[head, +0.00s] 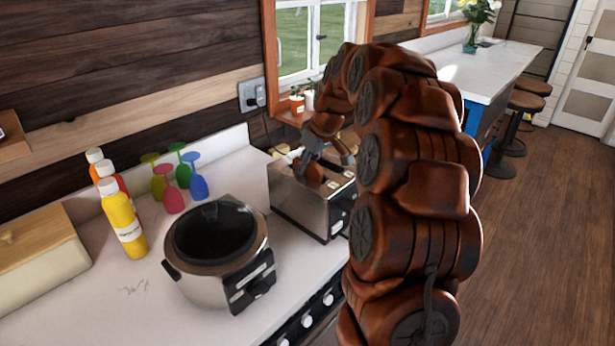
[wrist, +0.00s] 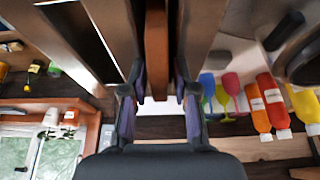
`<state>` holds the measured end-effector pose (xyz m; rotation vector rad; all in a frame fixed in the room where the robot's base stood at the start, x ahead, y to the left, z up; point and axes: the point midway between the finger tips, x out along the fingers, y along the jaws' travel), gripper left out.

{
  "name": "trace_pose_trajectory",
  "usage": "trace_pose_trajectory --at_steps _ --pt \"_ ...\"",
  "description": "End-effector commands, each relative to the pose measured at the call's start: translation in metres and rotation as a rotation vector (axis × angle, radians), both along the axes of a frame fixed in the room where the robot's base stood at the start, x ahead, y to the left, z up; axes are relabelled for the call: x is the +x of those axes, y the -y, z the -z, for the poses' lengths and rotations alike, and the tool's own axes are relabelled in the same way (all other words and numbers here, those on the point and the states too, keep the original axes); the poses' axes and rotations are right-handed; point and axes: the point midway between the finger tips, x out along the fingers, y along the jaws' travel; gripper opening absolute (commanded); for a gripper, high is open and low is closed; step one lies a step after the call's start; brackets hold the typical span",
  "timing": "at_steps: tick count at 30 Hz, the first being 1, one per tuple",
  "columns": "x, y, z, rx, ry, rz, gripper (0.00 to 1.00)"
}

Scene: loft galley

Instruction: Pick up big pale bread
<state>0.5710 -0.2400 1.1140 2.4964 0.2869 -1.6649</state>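A brown bread slice (head: 308,172) stands upright in a slot of the steel toaster (head: 308,208), partly hidden by my gripper. In the wrist view the slice (wrist: 156,50) shows edge-on as a brown slab between my fingers. It looks brown rather than pale. My gripper (head: 322,155) is right over the toaster, with its fingers on either side of the slice. The fingers (wrist: 160,88) seem open, with a narrow gap beside the slice. The far ends of the fingertips are hard to make out. My arm hides part of the toaster's surroundings.
A slow cooker (head: 215,250) stands left of the toaster. Coloured glasses (head: 175,180) and sauce bottles (head: 122,218) stand behind and left of it. A bread box (head: 40,265) is at the far left. A wall outlet (head: 252,95) and a window are behind. Bare counter lies at the front left.

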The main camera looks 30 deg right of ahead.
Motion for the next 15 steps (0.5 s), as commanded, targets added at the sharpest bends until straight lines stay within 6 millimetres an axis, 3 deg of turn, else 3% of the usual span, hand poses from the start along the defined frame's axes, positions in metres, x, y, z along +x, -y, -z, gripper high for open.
trace_pose_trajectory --at_steps 6,15 --pt "-0.0004 0.0004 0.0017 -0.001 -0.003 0.0 0.0" --pt "-0.0005 0.0006 0.0021 -0.001 -0.004 0.0 0.0"
